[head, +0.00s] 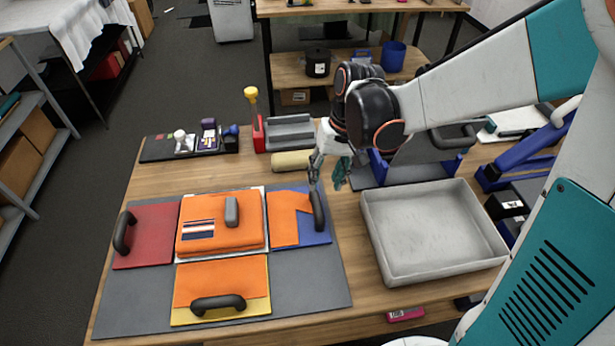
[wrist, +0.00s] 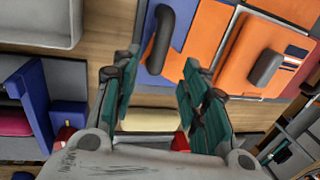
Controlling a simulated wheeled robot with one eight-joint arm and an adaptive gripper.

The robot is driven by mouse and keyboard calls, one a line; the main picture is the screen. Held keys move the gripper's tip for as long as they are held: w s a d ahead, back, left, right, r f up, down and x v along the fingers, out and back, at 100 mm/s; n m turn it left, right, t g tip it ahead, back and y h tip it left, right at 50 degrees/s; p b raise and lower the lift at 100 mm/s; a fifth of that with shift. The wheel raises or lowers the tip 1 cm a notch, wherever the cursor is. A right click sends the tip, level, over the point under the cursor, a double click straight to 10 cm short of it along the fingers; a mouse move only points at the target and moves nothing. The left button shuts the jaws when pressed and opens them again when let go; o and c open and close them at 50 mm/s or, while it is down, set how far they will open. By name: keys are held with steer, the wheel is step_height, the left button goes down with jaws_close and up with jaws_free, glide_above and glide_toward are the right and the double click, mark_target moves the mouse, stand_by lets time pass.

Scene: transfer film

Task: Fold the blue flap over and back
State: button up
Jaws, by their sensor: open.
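The blue flap (head: 318,236) lies flat on the right side of the folding board, with a piece of orange cloth (head: 284,226) over much of it. Its black arched handle (head: 319,210) stands near its right edge. My gripper (head: 328,176) is open and empty, just beyond the far end of that handle; I cannot tell whether they touch. The main folded orange cloth (head: 205,241) lies on the centre panel with a grey block (head: 232,211) on top.
The red flap (head: 155,220) lies flat at left and the yellow flap (head: 262,306) at front, both on a grey mat (head: 130,300). A grey tray (head: 435,275) stands right of the mat. A beige roll (head: 290,162) and grey holder (head: 290,132) stand behind.

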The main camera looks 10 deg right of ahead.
mark_target(317, 200)
steer(key=f, duration=0.2)
steer(key=a+f+b, duration=0.1)
steer(key=f, duration=0.2)
steer(key=f+b, duration=0.1)
steer(key=f, duration=0.2)
steer(key=shift+a+f, duration=0.15)
steer(key=shift+a, duration=0.2)
jaws_close()
